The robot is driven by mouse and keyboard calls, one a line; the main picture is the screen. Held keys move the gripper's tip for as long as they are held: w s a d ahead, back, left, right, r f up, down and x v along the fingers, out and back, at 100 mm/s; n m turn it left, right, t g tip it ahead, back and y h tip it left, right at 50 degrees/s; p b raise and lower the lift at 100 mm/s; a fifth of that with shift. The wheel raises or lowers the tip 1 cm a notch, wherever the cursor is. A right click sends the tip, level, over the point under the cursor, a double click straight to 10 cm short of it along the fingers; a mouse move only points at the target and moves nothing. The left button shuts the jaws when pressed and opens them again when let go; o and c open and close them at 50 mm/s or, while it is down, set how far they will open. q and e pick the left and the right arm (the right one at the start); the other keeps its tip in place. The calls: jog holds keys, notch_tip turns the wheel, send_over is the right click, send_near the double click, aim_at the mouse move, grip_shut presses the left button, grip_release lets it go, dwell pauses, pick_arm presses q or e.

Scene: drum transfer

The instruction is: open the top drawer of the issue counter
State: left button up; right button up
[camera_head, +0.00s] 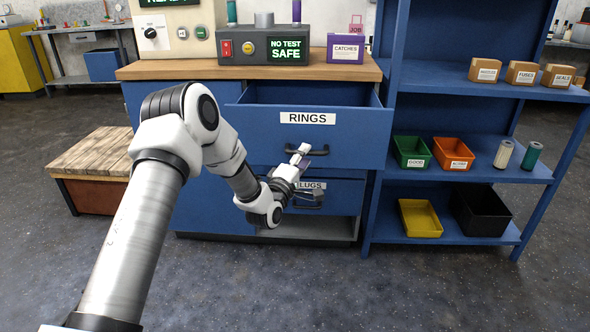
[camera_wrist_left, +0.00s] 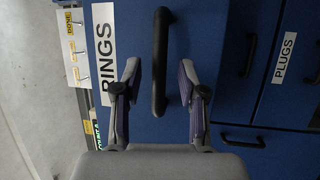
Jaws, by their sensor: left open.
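The blue issue counter (camera_head: 150,98) stands ahead with a wooden top. Its top drawer, labelled RINGS (camera_head: 352,125), is pulled out, and its open inside shows above the front. The drawer's black handle (camera_head: 320,153) is a horizontal bar below the label. My left gripper (camera_head: 303,158) is at this handle, partly covering it. In the left wrist view, the handle (camera_wrist_left: 160,45) lies between the fingertips of the open left gripper (camera_wrist_left: 160,75), with gaps on both sides. My right gripper is not in view.
A lower drawer labelled PLUGS (camera_wrist_left: 286,58) sits below, shut. A blue shelf unit (camera_head: 460,170) with bins and small boxes stands to the right. A wooden-topped crate (camera_head: 95,160) is at the left. The floor in front is clear.

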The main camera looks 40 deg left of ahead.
pick_arm(q)
jog(key=v, duration=1)
jog(key=s+d+f+m+g+h, duration=0.2)
jog(key=s+d+f+m+g, duration=0.15)
jog(key=d+f, duration=0.5)
jog(key=s+d+f+m+g+h, duration=0.35)
jog(key=d+f, duration=0.25)
jog(key=f, duration=0.6)
jog(key=s+d+f+m+g+y, duration=0.1)
jog(key=s+d+f+m+g, duration=0.1)
jog(key=s+f+g, duration=0.45)
jog(key=s+d+f+m+g, duration=0.1)
jog(key=s+d+f+m, duration=0.2)
jog(key=s, duration=0.6)
jog(key=s+a+f+m+g+y, duration=0.1)
jog(key=s+m+g, duration=0.2)
jog(key=s, duration=0.3)
jog(key=s+a+f+m+g, duration=0.1)
jog(key=s+f+m+g, duration=0.1)
jog(key=s, duration=0.4)
notch_tip(320, 180, up, 26)
jog(key=m+p, duration=0.1)
jog(key=p, duration=2.4)
jog(key=shift+d+p, duration=0.15)
jog(key=shift+p, duration=0.25)
